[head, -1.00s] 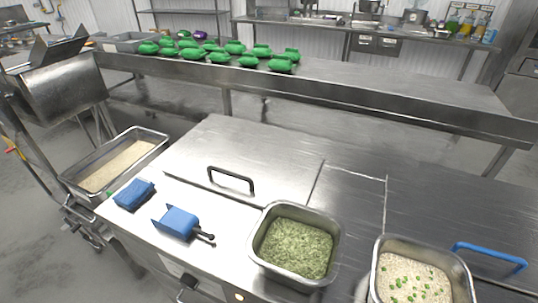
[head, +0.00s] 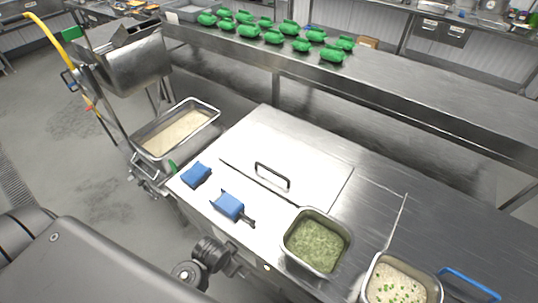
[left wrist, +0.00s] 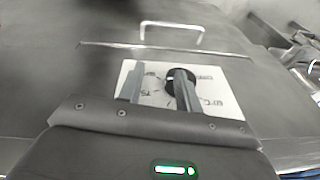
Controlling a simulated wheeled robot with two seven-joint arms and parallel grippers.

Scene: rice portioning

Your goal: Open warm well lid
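The steel lid (head: 315,178) with a black bar handle (head: 272,176) lies flat and closed on the counter in the head view. My left gripper (head: 235,264) is low in front of the counter's front edge, away from the lid handle. Behind the fingers is a white label plate with a black round dial (left wrist: 172,80), partly covered by one finger. My right gripper is not in view.
A blue scoop (head: 228,205) and a blue block (head: 196,174) lie left of the lid. A pan of green food (head: 316,243) and a pan of rice (head: 396,284) sit at the front. A rice tray (head: 176,133) stands left. A pale bar handle (left wrist: 171,27) shows in the left wrist view.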

